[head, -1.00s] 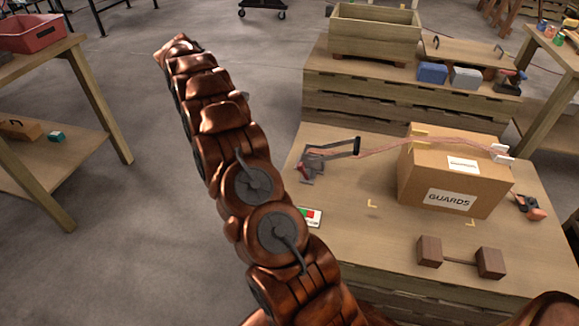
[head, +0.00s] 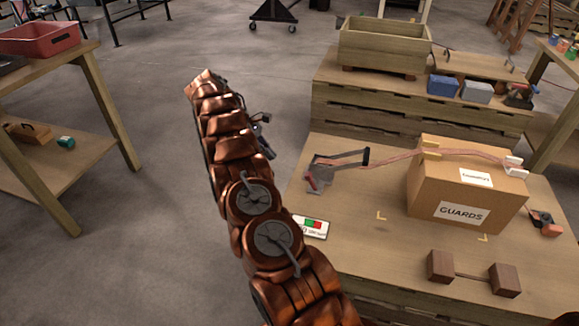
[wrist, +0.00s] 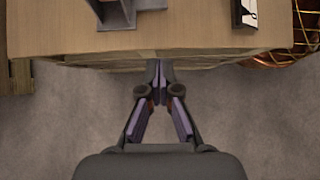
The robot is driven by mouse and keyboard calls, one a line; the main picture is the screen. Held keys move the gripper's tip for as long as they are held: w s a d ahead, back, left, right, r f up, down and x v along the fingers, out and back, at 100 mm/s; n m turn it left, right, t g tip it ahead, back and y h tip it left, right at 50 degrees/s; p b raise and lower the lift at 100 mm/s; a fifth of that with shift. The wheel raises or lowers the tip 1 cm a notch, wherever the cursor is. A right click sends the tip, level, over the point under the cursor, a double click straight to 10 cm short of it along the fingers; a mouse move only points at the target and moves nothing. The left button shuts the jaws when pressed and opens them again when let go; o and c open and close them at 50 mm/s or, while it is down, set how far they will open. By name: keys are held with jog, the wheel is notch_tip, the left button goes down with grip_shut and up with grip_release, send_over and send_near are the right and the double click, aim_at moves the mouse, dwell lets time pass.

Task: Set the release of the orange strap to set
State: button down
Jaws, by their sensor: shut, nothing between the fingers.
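The orange strap (head: 395,160) looks pinkish and runs over a cardboard box marked GUARDS (head: 450,190). At its left end is a grey metal ratchet (head: 320,178) with a long handle ending in a black grip (head: 366,156), pointing right. Part of the grey ratchet body also shows at the top of the wrist view (wrist: 152,4). My gripper (wrist: 159,72) is shut and empty, just off the table's edge and apart from the ratchet. In the head view my arm mostly hides the gripper.
A card with red and green patches (head: 313,224) lies near the table's (head: 360,260) left edge. Two brown blocks joined by a bar (head: 472,275) lie at the front. White and tan corner guards sit on the box. Open floor lies left of the table.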

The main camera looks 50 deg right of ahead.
aim_at(311, 181)
jog(key=x, duration=0.3)
jog(key=s+r+x, duration=0.1)
jog(key=x, duration=0.6)
jog(key=shift+s+d, duration=0.4)
jog(key=shift+s+d+r, duration=0.35)
jog(key=shift+s+d, duration=0.05)
jog(key=shift+s, duration=0.3)
